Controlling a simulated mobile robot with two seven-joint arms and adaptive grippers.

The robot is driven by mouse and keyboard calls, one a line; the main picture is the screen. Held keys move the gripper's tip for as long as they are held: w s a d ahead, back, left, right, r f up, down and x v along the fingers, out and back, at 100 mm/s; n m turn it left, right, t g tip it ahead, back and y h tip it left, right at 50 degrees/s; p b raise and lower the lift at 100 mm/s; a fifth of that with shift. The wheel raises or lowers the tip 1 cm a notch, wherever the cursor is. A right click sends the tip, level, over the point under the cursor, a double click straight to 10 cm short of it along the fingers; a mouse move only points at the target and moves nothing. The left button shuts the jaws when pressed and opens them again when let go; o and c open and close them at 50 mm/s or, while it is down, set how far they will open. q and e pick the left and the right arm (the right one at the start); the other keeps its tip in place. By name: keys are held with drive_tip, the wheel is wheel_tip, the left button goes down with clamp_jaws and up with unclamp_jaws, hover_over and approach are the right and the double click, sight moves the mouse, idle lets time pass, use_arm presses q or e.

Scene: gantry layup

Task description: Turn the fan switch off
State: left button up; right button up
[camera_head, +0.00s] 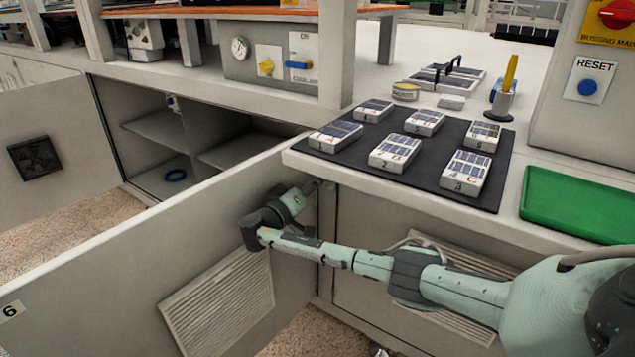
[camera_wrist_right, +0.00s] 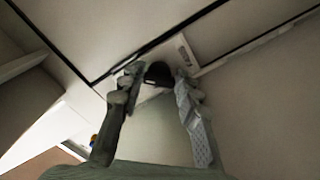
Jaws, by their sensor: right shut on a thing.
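My right arm comes in from the right, and its gripper (camera_head: 306,190) is at the edge of the open cabinet door (camera_head: 110,265), below the worktop corner. In the right wrist view my right gripper (camera_wrist_right: 158,82) has its fingers on either side of a dark rounded thing (camera_wrist_right: 158,73) and is shut on it. I cannot tell what this thing is. No fan switch can be identified for sure. A black square fan-like unit (camera_head: 33,157) is on the panel at left. My left gripper is not in view.
Above is a panel with a gauge (camera_head: 240,47), a yellow knob (camera_head: 266,67) and a blue handle (camera_head: 298,65). A black mat (camera_head: 425,178) with labelled boxes and a green tray (camera_head: 580,205) are on the worktop.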

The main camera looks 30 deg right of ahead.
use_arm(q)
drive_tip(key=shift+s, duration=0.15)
use_arm(e)
drive_tip(key=shift+n, duration=0.3)
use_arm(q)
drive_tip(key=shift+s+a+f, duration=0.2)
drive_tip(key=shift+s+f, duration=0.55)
use_arm(e)
drive_tip(key=n, duration=1.7)
drive_tip(key=shift+r, duration=0.35)
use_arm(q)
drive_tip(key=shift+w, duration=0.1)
use_arm(e)
drive_tip(key=shift+n, duration=0.3)
